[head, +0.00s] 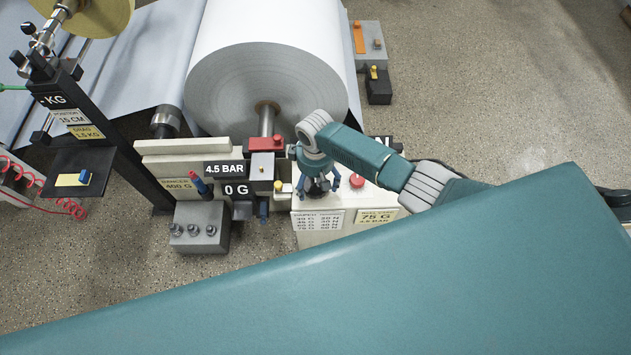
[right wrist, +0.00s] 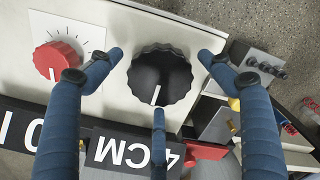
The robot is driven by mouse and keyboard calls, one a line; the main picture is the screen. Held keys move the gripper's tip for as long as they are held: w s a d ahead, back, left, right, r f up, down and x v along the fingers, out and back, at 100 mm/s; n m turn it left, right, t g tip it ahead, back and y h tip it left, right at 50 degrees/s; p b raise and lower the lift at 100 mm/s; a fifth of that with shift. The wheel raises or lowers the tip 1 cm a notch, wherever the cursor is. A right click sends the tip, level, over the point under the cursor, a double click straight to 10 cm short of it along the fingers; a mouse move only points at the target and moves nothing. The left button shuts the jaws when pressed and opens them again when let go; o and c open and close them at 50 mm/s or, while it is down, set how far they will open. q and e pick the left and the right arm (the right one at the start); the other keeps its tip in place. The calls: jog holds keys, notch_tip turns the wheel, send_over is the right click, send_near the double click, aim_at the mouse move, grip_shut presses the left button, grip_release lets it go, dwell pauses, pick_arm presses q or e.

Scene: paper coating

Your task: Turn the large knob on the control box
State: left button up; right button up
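The control box (head: 340,232) is a cream box with printed labels, in the head view's middle. Its large black knob (right wrist: 160,76) has a scalloped rim and a white pointer line toward the picture's bottom; it shows in the right wrist view. In the head view my right gripper covers that knob. My right gripper (head: 320,186) points down over the box top. Its blue fingers (right wrist: 160,58) are spread around the large knob, one on each side and one below, with no clear contact seen. My left gripper is not in view.
A smaller red knob (right wrist: 57,62) sits beside the large knob; it also shows in the head view (head: 357,181). Black signs, one reading 4.5 BAR (head: 224,169), stand left of the box. A big paper roll (head: 265,85) is behind. A grey box with switches (head: 200,228) stands left.

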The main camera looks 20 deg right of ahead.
jog(key=c, duration=1)
jog(key=shift+m, duration=0.3)
jog(key=shift+r+m+p, duration=0.1)
jog(key=shift+m+p, duration=0.5)
jog(key=shift+a+m+p, duration=0.1)
jog(key=shift+m+p, duration=0.5)
jog(key=shift+m, duration=0.6)
jog(key=m+p, duration=0.1)
jog(key=m, duration=0.2)
jog(key=shift+m+p, duration=0.35)
jog(key=shift+m, duration=0.85)
